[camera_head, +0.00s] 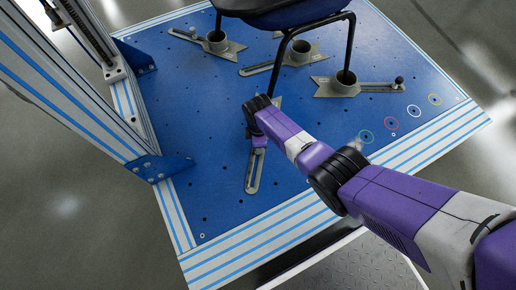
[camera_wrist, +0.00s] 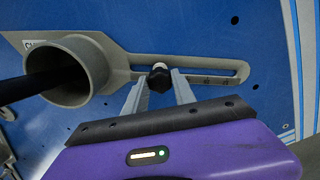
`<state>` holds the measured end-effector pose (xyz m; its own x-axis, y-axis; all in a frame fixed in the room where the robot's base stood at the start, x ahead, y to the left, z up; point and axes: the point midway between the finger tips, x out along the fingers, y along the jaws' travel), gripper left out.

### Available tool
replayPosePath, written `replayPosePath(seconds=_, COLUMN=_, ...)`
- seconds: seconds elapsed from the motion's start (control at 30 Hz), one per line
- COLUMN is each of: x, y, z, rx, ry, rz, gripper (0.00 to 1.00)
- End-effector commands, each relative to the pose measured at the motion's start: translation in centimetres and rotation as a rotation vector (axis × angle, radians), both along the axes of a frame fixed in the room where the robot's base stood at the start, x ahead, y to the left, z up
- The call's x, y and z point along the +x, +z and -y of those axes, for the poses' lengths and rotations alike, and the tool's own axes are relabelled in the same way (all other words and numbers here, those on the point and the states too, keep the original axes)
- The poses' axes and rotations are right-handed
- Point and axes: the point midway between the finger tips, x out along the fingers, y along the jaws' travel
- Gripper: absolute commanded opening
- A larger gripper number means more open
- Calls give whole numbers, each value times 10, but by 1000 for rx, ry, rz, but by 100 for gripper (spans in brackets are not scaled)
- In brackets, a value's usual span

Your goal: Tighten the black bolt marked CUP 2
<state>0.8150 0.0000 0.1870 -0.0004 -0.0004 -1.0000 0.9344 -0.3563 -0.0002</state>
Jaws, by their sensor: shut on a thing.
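My gripper (camera_wrist: 158,82) is shut on the bolt, one grey finger on each side. The bracket's grey cup (camera_wrist: 98,62) is at the left, with a dark chair leg (camera_wrist: 38,86) in it. A partly hidden label (camera_wrist: 33,44) behind the cup begins with "CU"; its number cannot be read. In the head view, the slotted end of this bracket (camera_head: 253,178) shows below my arm, which hides the bolt and my gripper.
The brackets sit on a blue perforated plate (camera_head: 215,150). Other cup brackets stand behind, including one at the right (camera_head: 365,88) with its bolt visible. A black chair frame (camera_head: 347,45) rises from the cups. A striped upright column (camera_head: 75,85) stands at the left.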

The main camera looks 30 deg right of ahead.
Motion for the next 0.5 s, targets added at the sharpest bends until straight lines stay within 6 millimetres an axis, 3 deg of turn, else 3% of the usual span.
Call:
replayPosePath(seconds=0.3, x=0, y=0, z=0, rx=1, ry=-306, rz=0, gripper=0)
replayPosePath(seconds=0.5, x=0, y=0, z=0, rx=1, ry=-334, rz=1, gripper=0)
